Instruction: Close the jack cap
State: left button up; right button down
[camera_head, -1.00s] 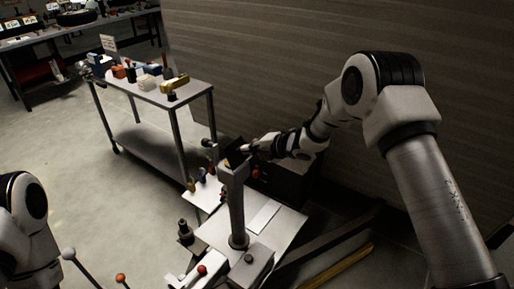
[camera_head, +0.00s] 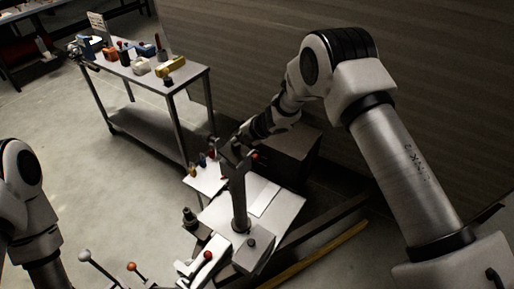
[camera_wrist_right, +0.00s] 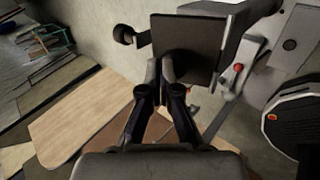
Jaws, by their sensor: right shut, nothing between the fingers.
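The jack is a grey upright post (camera_head: 239,200) on a white-topped base in the head view. A dark square plate (camera_wrist_right: 186,46), which looks like the jack cap, fills the upper middle of the right wrist view. My right gripper (camera_head: 240,142) is at the top of the post. In the wrist view its closed fingertips (camera_wrist_right: 160,66) are at the plate's lower left part, with nothing held between them. I cannot tell whether they touch the plate. The head view hides most of the cap behind the post top and gripper. Only my left arm shows at the left edge; its gripper is out of view.
A red-knobbed lever (camera_head: 207,256) stands in front of the post. A metal cart (camera_head: 190,77) with small parts is behind left. A dark box (camera_head: 292,152) stands behind right, near the corrugated wall. A yellow bar (camera_head: 320,255) lies on the floor at right.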

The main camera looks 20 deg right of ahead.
aim_at(231, 144)
jog(key=shift+w+a+f, duration=0.15)
jog(key=shift+w+a, duration=0.15)
jog(key=shift+w+a+f, duration=0.15)
jog(key=shift+w+a, duration=0.1)
jog(key=shift+a, duration=0.1)
jog(key=shift+x, duration=0.85)
jog(key=shift+w, duration=0.15)
